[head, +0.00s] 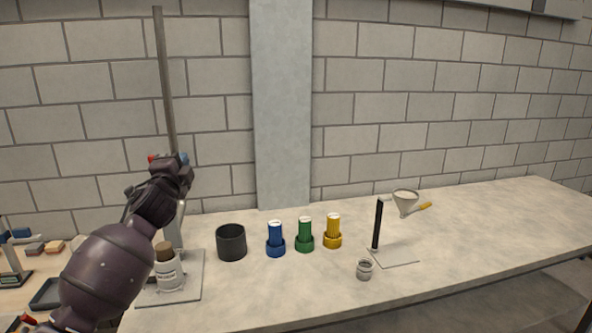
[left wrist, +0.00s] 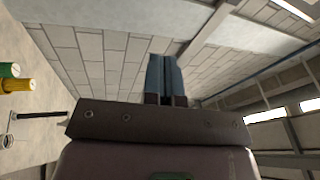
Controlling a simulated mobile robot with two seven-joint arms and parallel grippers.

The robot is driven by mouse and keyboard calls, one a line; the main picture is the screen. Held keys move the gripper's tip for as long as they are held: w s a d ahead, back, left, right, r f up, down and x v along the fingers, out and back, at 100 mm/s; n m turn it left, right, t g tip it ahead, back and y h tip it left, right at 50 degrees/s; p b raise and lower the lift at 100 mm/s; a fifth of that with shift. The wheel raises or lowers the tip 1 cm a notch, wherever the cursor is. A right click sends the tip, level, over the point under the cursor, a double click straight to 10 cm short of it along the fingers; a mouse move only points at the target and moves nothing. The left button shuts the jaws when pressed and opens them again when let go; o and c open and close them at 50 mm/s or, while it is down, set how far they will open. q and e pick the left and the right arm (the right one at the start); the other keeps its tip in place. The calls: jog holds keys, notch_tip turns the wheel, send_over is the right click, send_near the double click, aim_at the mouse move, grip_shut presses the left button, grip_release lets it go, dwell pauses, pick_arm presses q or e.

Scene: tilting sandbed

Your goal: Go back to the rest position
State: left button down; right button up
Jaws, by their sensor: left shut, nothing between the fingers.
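My left gripper (head: 182,160) shows in the head view at the left, raised above the bench in front of a tall metal post. It is dark with small red and blue parts at its tip. In the left wrist view its blue-grey fingers (left wrist: 163,78) lie together, shut with nothing between them, with block wall behind. My right gripper is in neither view.
The bench (head: 470,240) holds a corked bottle (head: 168,272), a black cup (head: 231,243), blue (head: 276,240), green (head: 304,235) and yellow (head: 333,231) tube holders, a small jar (head: 365,269) and a funnel (head: 405,200) on a stand. The bench's right side is clear.

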pick_arm(q)
jog(key=s+d+f+n+g+h, duration=0.1)
jog(key=s+f+n, duration=0.2)
jog(key=s+f, duration=0.45)
jog(key=s+d+f+n+g, duration=0.1)
jog(key=s+f+n, duration=0.3)
jog(key=f, duration=0.6)
jog(key=s+d+f+n+g+h, duration=0.1)
jog(key=s+f+n, duration=0.3)
jog(key=f, duration=0.5)
jog(key=s+a+f+n+g+y+b, duration=0.1)
jog(key=s+f+n+g, duration=0.1)
jog(key=s+f, duration=0.8)
jog(key=s+a+f+n+g+b, duration=0.1)
jog(key=s+f+g, duration=0.3)
jog(key=s+f, duration=0.7)
jog(key=s+a+n, duration=0.1)
jog(key=s, duration=0.7)
jog(key=shift+s+f+y, duration=0.15)
jog(key=shift+f+y, duration=0.15)
jog(key=shift+y, duration=0.1)
